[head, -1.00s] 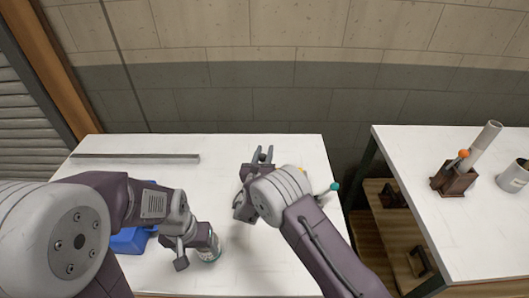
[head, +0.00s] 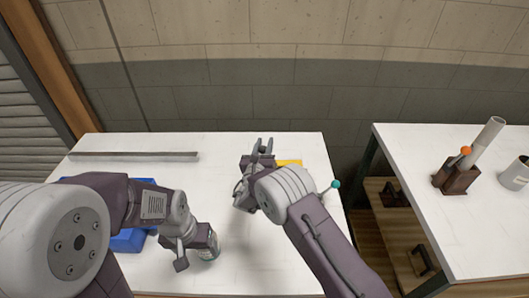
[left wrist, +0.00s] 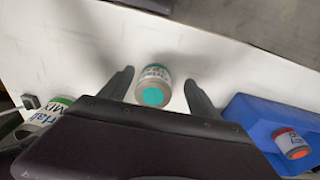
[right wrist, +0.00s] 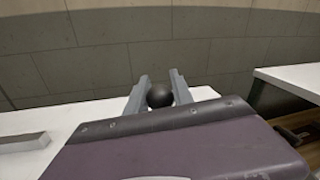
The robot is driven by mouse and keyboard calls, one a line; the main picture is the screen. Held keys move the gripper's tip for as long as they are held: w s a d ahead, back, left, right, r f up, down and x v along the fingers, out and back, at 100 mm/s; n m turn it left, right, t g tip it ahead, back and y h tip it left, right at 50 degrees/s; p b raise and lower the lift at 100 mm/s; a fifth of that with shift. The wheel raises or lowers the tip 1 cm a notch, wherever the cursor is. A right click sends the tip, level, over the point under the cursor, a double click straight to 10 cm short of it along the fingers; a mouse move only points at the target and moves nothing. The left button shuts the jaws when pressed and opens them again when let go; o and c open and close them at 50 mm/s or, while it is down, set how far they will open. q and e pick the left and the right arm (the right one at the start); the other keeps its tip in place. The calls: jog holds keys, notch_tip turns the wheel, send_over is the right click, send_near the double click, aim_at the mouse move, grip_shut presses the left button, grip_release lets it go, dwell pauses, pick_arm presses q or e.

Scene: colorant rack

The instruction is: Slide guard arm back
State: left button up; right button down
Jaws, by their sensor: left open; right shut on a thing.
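My right gripper (head: 264,146) is over the back middle of the white table. In the right wrist view (right wrist: 160,74) it is shut on a round black knob (right wrist: 160,97). The rest of the part under the knob is hidden by my gripper, so I cannot see the guard arm's shape. My left gripper (left wrist: 159,77) is open, low over the table's front left. A jar with a teal end (left wrist: 153,94) lies between its spread fingers. That jar shows partly below my left wrist in the head view (head: 207,254).
A grey bar (head: 134,156) lies at the table's back left. A blue bin (head: 129,241) is partly behind my left arm; an orange-topped jar (left wrist: 291,144) is in it. A yellow piece (head: 289,162) shows beside my right gripper. A second table (head: 430,150) stands right, across a gap.

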aim_at(261, 152)
pick_arm(q)
jog(key=shift+f, duration=0.6)
pick_arm(e)
jog(key=shift+w, duration=0.9)
jog(key=c, duration=1.1)
grip_release()
jog(key=s, duration=0.3)
jog(key=s+a+b, duration=0.1)
jog(key=s, duration=0.5)
jog(key=shift+a, duration=0.4)
pick_arm(q)
jog(key=shift+f, duration=0.55)
